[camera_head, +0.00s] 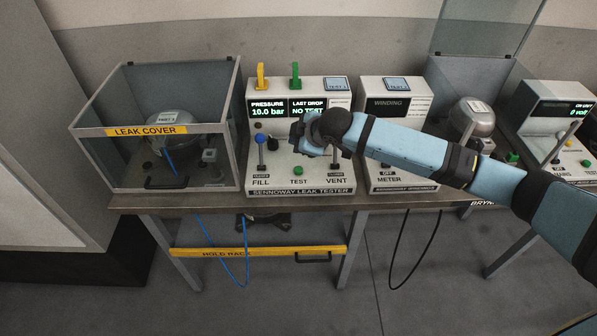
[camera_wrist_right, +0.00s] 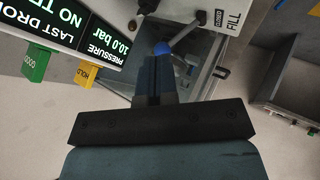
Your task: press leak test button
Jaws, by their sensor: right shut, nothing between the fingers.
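The leak tester (camera_head: 301,187) stands mid-bench, its screen (camera_head: 288,107) reading pressure 10.0 bar and last drop NO TEST. Its green TEST button (camera_head: 298,170) sits low on the front panel between the FILL lever with a blue knob (camera_head: 260,139) and the VENT lever (camera_head: 334,148). My right gripper (camera_head: 298,135) is shut and empty, in front of the panel above the button. In the right wrist view the shut fingers (camera_wrist_right: 156,72) point toward the blue knob (camera_wrist_right: 162,48); contact cannot be told. The button does not show there. My left gripper is out of view.
Left of the tester, a clear leak cover (camera_head: 148,131) encloses a compressor (camera_head: 169,126) with a blue hose. Green and yellow tags (camera_head: 295,76) stand on top of the tester. The winding meter (camera_head: 395,105) and another compressor (camera_head: 472,118) stand right, behind my right arm.

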